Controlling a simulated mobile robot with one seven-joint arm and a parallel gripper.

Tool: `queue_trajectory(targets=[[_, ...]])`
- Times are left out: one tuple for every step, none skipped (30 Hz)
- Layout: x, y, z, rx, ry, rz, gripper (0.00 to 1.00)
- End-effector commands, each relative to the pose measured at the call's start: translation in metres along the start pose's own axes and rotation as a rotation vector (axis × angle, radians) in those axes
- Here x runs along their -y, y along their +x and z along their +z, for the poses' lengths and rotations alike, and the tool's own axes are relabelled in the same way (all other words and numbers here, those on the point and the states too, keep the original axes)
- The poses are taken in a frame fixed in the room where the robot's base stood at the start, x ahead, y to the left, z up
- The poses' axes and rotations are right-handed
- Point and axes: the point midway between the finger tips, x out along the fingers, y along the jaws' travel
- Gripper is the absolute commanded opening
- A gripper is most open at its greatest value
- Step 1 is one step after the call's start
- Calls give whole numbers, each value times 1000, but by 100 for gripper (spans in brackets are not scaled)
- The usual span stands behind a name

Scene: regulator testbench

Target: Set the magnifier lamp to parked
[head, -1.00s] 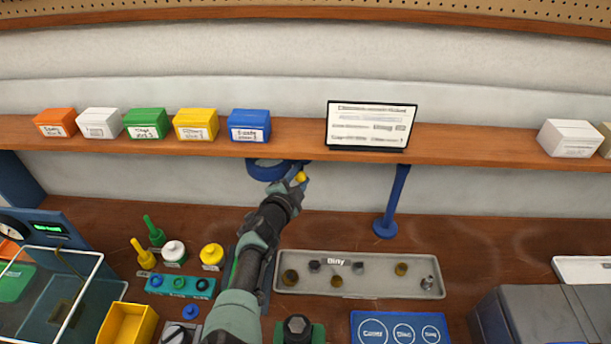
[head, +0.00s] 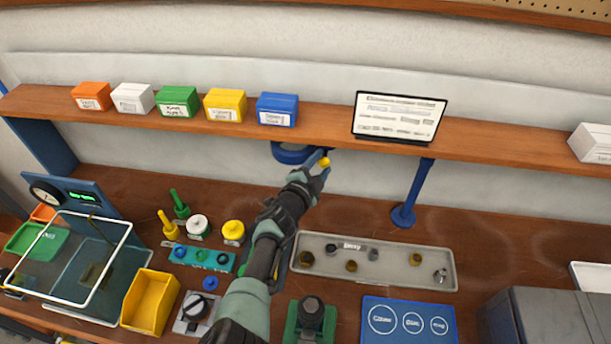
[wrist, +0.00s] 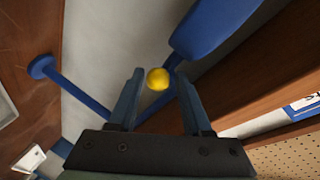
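The magnifier lamp has a blue post (head: 418,188) on a round base on the bench, and a blue head (head: 291,153) just below the shelf, partly hidden by it. A yellow knob (head: 324,162) sits at the lamp's arm beside the head. My gripper (head: 318,170) is up at the knob. In the wrist view, my gripper (wrist: 158,95) is open, with the yellow knob (wrist: 158,79) between or just beyond the fingertips. I see no clear contact with it. The lamp head (wrist: 212,30) is at upper right there, and the post (wrist: 82,97) at left.
The wooden shelf (head: 320,126) runs close above my gripper and bears coloured boxes and a display panel (head: 399,117). Below are a grey tray (head: 400,279) with small parts, a blue mat (head: 408,340), a yellow bin (head: 150,302) and a clear-walled case (head: 90,265).

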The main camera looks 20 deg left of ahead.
Motion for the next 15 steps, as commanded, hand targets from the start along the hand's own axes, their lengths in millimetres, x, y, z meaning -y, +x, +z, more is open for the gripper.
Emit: queue_trajectory(targets=[[6,-9,-4,2,-4,-1,49],[6,-14,-3,2,-3,-1,49],[6,-20,-2,3,-2,-1,49],[6,-24,-2,3,-2,-1,49],[7,-29,-3,3,-3,-2,49],[7,-34,-4,2,-4,-2,49],[7,-40,-3,2,-3,-2,49],[7,-45,-2,4,-3,-3,49],[7,-52,-2,3,-3,-3,49],[7,-57,-3,2,-3,-3,49],[8,-62,-4,1,-4,-5,49],[6,-68,-3,2,-3,-4,49],[7,-73,-2,2,-2,-5,49],[7,-78,-2,2,-4,-5,49],[7,-84,-3,1,-2,-5,49]])
